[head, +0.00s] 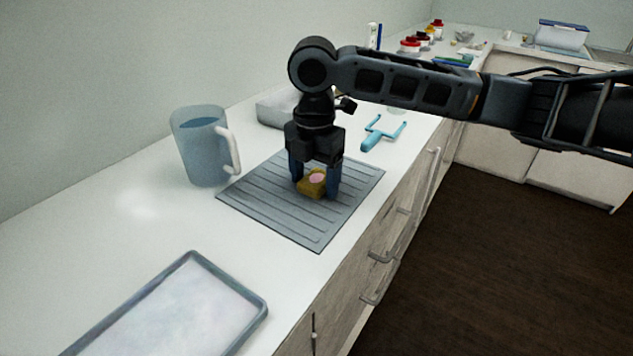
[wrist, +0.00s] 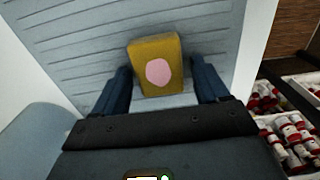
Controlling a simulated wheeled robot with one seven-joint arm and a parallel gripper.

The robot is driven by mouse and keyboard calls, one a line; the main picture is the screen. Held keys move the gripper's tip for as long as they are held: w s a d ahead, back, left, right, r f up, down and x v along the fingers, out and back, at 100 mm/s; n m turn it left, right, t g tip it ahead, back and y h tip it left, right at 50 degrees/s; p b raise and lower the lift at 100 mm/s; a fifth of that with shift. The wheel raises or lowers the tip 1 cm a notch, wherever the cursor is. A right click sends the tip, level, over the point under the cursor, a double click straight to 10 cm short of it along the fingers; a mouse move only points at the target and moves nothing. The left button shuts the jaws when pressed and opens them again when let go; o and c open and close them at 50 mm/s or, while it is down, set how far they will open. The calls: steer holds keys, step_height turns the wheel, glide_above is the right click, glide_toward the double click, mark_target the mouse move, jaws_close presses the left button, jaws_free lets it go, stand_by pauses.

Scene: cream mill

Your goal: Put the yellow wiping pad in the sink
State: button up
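The yellow wiping pad (head: 308,190) is a small mustard-yellow block with a pink round spot on top. It lies on a grey ribbed mat (head: 330,228) on the white counter. My gripper (head: 315,182) points down over it, with one blue finger on each side. In the wrist view the pad (wrist: 141,52) sits between the open fingers (wrist: 160,78), with a gap on both sides. I cannot make out a sink for certain in either view.
A blue-grey jug (head: 200,150) stands left of the mat. A shallow tray (head: 192,262) lies at the front. A grey container (head: 268,112) stands behind my gripper, partly hidden. A light-blue forked tool (head: 372,142) lies beyond the mat. Jars (head: 410,46) stand at the back.

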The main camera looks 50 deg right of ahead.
steer(key=c, duration=1)
